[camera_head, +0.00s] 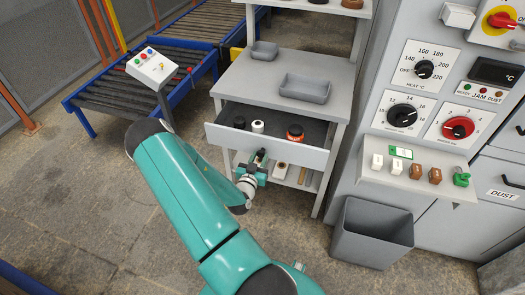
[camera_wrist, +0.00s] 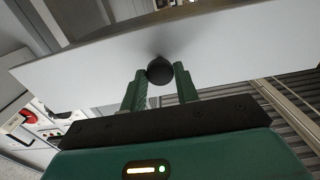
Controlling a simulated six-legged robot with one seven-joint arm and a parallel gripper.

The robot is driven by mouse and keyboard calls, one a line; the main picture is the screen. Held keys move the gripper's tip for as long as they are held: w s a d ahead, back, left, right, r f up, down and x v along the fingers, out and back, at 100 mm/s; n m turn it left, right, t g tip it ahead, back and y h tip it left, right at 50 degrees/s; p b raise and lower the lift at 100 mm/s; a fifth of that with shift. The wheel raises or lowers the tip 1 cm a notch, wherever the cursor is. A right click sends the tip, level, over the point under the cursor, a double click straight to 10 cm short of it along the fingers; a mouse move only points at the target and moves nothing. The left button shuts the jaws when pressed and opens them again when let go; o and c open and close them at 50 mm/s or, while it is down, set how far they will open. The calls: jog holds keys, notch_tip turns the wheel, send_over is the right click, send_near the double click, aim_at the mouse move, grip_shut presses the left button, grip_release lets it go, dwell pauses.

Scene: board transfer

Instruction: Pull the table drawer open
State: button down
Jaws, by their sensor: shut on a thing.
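The table drawer (camera_head: 226,135) is a light grey drawer under the grey table top (camera_head: 240,85). In the head view it is pulled out, and its dark inside shows. In the wrist view the drawer front (camera_wrist: 90,72) is a pale panel with a round black knob (camera_wrist: 160,71). My gripper (camera_head: 258,160) is at the drawer front, low in the middle. In the wrist view my gripper (camera_wrist: 160,82) has its two green fingers on either side of the knob, shut on it. In the head view the knob is hidden by my gripper.
In the drawer are a black item (camera_head: 239,122), a white roll (camera_head: 257,126) and an orange and black item (camera_head: 295,133). Grey bins (camera_head: 305,88) stand on the table top. A control cabinet (camera_head: 385,70) and a grey bin (camera_head: 372,235) stand at right. A roller conveyor (camera_head: 120,95) is at left.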

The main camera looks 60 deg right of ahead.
jog(key=s+a, duration=0.1)
jog(key=a, duration=0.6)
jog(key=c, duration=1)
grip_release()
jog(key=shift+c, duration=0.2)
jog(key=shift+a, duration=0.15)
jog(key=s+a, duration=0.2)
jog(key=a, duration=1.1)
jog(key=shift+s+a, duration=0.15)
jog(key=shift+a, duration=0.1)
